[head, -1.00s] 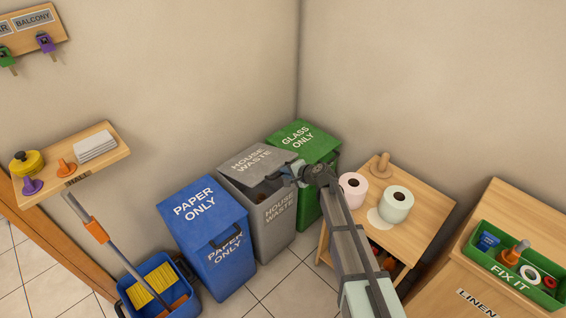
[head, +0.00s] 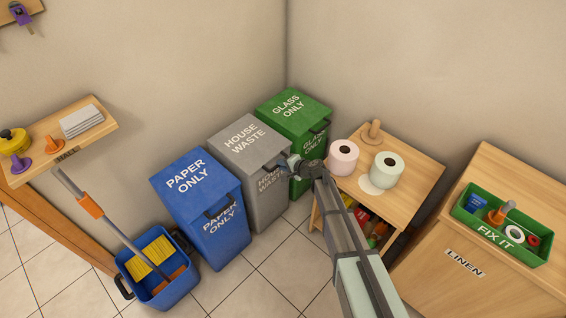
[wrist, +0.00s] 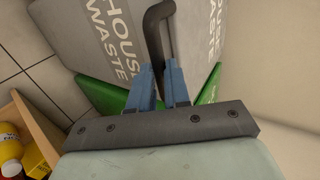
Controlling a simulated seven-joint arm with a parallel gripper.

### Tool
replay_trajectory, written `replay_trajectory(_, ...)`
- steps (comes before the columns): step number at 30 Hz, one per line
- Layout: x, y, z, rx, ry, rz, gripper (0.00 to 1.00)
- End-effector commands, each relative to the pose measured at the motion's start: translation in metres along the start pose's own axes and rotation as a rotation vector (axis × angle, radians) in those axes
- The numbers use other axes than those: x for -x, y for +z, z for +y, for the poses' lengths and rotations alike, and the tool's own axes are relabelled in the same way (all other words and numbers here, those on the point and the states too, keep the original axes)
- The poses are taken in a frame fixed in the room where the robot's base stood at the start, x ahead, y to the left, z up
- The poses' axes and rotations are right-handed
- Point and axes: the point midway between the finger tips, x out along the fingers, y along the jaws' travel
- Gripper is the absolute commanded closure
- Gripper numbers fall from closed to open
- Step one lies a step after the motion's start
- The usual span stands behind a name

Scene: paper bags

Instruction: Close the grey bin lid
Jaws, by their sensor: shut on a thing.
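The grey bin (head: 268,205) marked HOUSE WASTE stands between the blue and green bins. Its grey lid (head: 238,135) lies down over the top, with no open gap that I can make out in the head view. My gripper (head: 286,162) is at the lid's front right edge. In the wrist view my blue-fingered gripper (wrist: 164,75) is shut on the dark lid handle (wrist: 154,28). My gripper and wrist hide part of the lid's front edge and the bin's front lettering.
The blue PAPER ONLY bin (head: 215,225) is to the left and the green GLASS ONLY bin (head: 292,108) to the right, both lidded. A wooden stand (head: 415,160) with paper rolls is close on my right.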

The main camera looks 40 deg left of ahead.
Motion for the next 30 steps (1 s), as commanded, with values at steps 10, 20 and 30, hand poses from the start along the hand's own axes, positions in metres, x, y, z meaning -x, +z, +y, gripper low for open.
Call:
replay_trajectory(10, -0.0067, 0.0008, 0.0162, 0.007, 0.023, -0.008, 1.00)
replay_trajectory(20, -0.0066, 0.0006, 0.0150, 0.007, 0.022, -0.007, 0.58)
replay_trajectory(30, -0.0046, 0.0008, 0.0127, 0.008, 0.019, -0.004, 0.58)
